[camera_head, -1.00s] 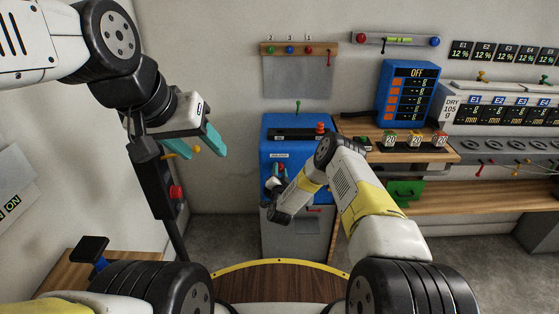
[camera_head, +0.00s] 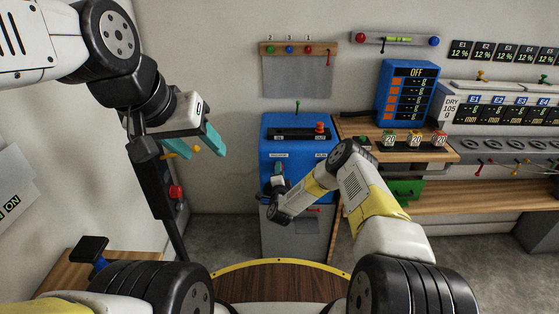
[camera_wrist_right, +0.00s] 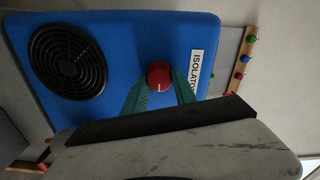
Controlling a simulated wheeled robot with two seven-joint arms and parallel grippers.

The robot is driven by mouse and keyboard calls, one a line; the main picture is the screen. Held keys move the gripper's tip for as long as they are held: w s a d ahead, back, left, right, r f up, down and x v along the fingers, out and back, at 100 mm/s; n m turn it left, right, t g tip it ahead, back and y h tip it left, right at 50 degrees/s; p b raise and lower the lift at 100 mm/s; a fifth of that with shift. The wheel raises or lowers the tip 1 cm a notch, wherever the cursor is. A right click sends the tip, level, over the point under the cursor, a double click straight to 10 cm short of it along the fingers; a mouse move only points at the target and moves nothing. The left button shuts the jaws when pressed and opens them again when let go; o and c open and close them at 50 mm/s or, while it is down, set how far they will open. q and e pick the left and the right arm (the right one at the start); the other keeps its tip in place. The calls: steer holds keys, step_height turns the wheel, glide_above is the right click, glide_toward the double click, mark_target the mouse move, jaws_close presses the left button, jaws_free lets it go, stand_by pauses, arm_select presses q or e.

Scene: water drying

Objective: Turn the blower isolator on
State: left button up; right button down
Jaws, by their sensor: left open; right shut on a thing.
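The blue blower cabinet (camera_head: 268,135) stands against the back wall, with a white ISOLATOR label (camera_wrist_right: 194,76) on its front. In the right wrist view, the round red isolator knob (camera_wrist_right: 159,74) with a short white mark sits beside this label. My right gripper (camera_wrist_right: 161,84) is shut on the knob, with its teal fingers on either side. In the head view my right gripper (camera_head: 278,170) is at the cabinet front and hides the knob. My left gripper (camera_head: 203,147) is open and empty, raised at the left, away from the cabinet.
A black round vent grille (camera_wrist_right: 68,62) is on the cabinet face. A wooden shelf (camera_head: 360,128) with a blue OFF display (camera_head: 408,92) stands right of the cabinet. A dark post with a red button (camera_head: 175,192) stands at the left, below my left gripper.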

stand_by(0.4)
steer(key=c, duration=1)
jaws_free()
steer(key=s, duration=0.8)
steer(key=shift+w, duration=0.1)
